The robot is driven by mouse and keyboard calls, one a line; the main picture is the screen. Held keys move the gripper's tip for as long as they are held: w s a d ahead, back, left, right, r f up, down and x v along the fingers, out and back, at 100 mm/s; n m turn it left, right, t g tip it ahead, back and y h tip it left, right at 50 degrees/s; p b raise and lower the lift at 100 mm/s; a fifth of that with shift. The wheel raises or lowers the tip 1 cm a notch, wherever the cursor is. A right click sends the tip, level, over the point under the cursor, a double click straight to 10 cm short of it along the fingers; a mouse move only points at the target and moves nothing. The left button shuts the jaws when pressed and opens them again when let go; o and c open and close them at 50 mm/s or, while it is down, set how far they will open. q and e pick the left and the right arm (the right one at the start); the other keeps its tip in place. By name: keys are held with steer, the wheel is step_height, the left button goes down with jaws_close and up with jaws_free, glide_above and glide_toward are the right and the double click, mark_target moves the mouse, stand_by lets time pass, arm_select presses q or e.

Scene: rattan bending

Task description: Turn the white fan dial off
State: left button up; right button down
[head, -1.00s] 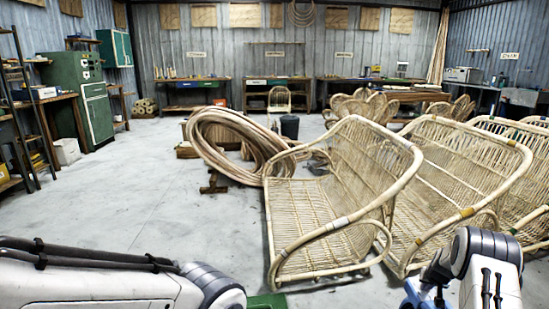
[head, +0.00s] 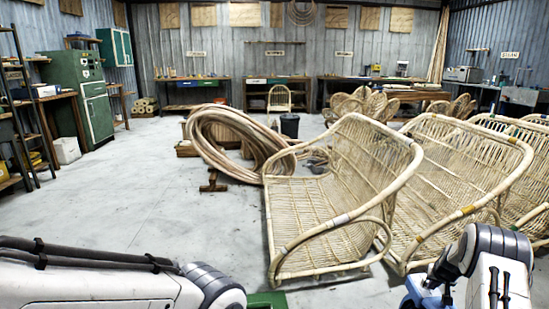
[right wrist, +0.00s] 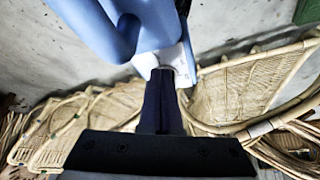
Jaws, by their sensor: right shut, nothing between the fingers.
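In the right wrist view, a light blue body (right wrist: 130,28) fills the top, with a white part (right wrist: 178,62) under it that has small dark marks. I cannot make out a dial for certain on it. My right gripper (right wrist: 163,74) is shut and empty, its dark fingers reaching up to the white part; I cannot tell whether they touch it. In the head view, the blue body (head: 424,294) shows at the bottom edge, partly hidden by my right arm. My left gripper is out of view; only its arm shows at the bottom left.
Rattan seat frames (head: 335,195) stand close ahead on the right, and a coil of rattan (head: 225,140) lies beyond. A green object (head: 268,301) shows at the bottom edge. The concrete floor (head: 120,195) on the left is clear.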

steer(key=shift+s, duration=0.2)
stand_by(0.4)
steer(key=shift+s, duration=0.15)
step_height(320, 180, up, 6)
steer(key=p, duration=0.4)
